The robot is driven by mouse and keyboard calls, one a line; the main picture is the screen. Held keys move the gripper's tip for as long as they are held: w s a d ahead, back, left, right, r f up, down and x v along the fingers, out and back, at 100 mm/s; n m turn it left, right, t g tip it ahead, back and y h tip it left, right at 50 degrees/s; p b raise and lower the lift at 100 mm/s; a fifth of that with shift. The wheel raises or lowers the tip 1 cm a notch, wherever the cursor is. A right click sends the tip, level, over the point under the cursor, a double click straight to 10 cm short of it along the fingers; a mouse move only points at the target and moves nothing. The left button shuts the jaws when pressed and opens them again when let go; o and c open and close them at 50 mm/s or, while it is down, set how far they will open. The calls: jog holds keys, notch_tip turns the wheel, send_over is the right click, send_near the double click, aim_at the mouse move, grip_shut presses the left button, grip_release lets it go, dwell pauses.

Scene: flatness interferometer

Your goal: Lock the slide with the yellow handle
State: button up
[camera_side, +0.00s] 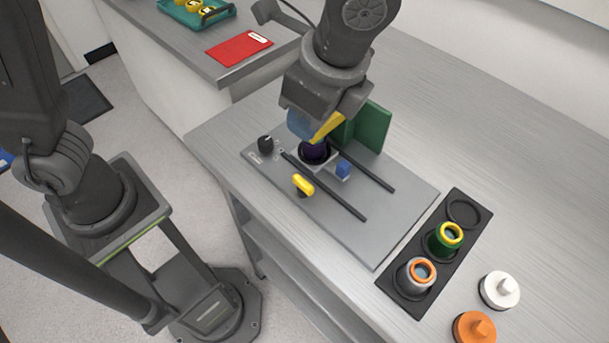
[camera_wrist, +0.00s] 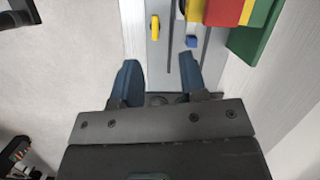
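The yellow handle (camera_side: 303,184) is a short bar on a dark pivot on the grey base plate, beside the near rail and roughly parallel to it. In the wrist view the yellow handle (camera_wrist: 155,28) lies ahead of the fingertips. The slide (camera_side: 327,164) is a small light carriage between two dark rails, with a blue block (camera_side: 343,169) and a dark purple round part (camera_side: 314,150) on it. My gripper (camera_side: 312,128) is above the far end of the plate, apart from the handle. In the wrist view my gripper (camera_wrist: 158,64) is open, with nothing between its blue fingers.
A green upright block (camera_side: 371,128) stands behind the rails. A black knob (camera_side: 266,143) is at the plate's left end. A black tray (camera_side: 394,284) holds a green-and-yellow part and a grey-and-orange part. White and orange knobbed caps (camera_side: 499,290) lie at the right.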

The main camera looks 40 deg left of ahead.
aim_at(303, 181)
jog(key=d+f+m+y, duration=0.1)
jog(key=d+f+m, duration=0.1)
jog(key=d+f, duration=0.15)
jog(key=x, duration=0.8)
jog(key=s+x, duration=0.1)
jog(key=x, duration=0.3)
jog(key=shift+f, duration=0.15)
grip_shut()
